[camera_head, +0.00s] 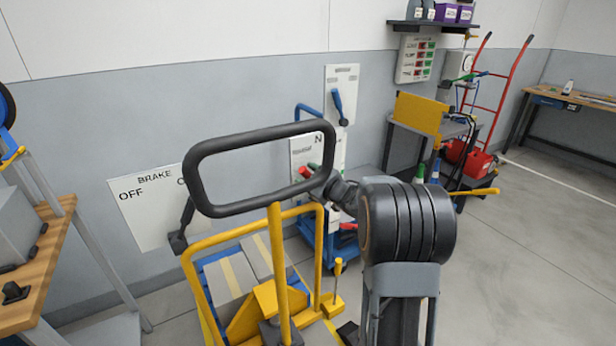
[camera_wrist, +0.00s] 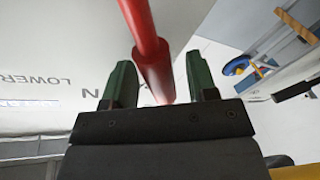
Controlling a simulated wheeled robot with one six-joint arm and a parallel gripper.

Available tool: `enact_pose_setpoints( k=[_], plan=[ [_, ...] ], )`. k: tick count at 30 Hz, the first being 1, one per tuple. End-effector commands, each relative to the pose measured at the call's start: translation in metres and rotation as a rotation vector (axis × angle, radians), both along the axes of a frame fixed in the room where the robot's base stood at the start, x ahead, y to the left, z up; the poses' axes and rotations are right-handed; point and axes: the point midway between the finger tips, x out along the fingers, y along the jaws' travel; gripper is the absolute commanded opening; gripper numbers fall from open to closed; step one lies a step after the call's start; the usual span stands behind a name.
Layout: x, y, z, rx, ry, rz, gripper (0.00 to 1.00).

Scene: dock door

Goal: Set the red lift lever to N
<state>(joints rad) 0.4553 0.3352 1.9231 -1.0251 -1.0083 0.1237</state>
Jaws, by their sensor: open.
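The red lift lever (camera_wrist: 150,50) enters the wrist view from the top, its thicker grip end lying between my fingertips. My gripper (camera_wrist: 161,82) is open, with one dark green finger on each side of the lever; a gap shows on both sides. A pale panel (camera_wrist: 50,110) behind it carries LOWER and part of an N, both upside down in this view. In the head view the white panel (camera_head: 301,146) shows an N at its upper right. My gripper (camera_head: 314,175) is in front of it, small and partly hidden by my wrist, with a bit of red beside it.
A black loop handle (camera_head: 262,135) on a yellow-framed truck (camera_head: 206,300) stands close in front. A BRAKE panel (camera_head: 147,205) with a dark lever is left. A blue lever (camera_head: 338,105) is on the wall above. A workbench (camera_head: 45,255) is at far left.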

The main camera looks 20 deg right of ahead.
Motion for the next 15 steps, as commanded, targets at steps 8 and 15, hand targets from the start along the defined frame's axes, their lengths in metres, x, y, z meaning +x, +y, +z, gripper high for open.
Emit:
enact_pose_setpoints(
  k=[8,15],
  plan=[
    [0.0031,0.0008,-0.0004,0.001,0.001,-0.001,0.53],
    [0.0029,0.0009,-0.0002,0.000,0.001,-0.001,0.38]
  ],
)
